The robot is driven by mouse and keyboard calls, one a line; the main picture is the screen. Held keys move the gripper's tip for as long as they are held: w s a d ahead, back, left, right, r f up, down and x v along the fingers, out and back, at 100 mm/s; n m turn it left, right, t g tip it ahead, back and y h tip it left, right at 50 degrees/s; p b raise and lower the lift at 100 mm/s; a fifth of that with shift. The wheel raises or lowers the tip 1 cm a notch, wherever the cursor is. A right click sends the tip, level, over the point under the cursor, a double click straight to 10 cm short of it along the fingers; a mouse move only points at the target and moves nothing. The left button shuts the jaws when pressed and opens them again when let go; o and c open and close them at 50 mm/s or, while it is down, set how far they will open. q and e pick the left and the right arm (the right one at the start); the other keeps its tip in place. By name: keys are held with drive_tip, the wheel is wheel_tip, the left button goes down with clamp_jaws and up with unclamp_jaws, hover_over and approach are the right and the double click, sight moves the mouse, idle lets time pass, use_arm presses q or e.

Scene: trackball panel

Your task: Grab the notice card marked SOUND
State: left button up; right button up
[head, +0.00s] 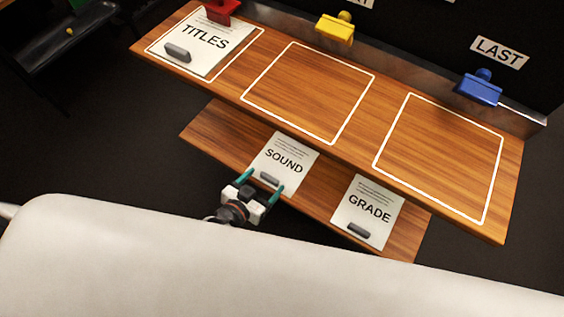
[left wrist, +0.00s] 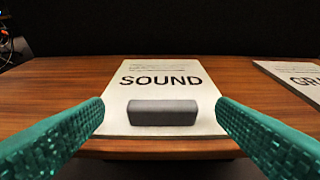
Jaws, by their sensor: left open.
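The SOUND notice card (head: 286,158) is white with a dark grey grip block near its front edge, and it lies on the lower wooden shelf (head: 222,138). In the left wrist view the SOUND card (left wrist: 160,78) is straight ahead, with its grey block (left wrist: 163,113) centred between the fingers. My left gripper (head: 265,183) is open, its teal fingers on either side of the card's front end around the block. In the left wrist view the gripper (left wrist: 163,122) shows a gap between each finger and the block. My right gripper is not in view.
The GRADE card (head: 367,212) lies on the same shelf to the right. The TITLES card (head: 203,42) lies on the upper board's left outlined square, by a red clip. The other two outlined squares are empty, behind them a yellow clip (head: 336,28) and blue clip (head: 480,88).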

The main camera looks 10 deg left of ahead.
use_arm(q)
drive_tip(key=shift+x, duration=1.5)
drive_tip(key=shift+s+d, duration=0.1)
drive_tip(key=c, duration=1.1)
drive_tip(key=shift+r, duration=0.1)
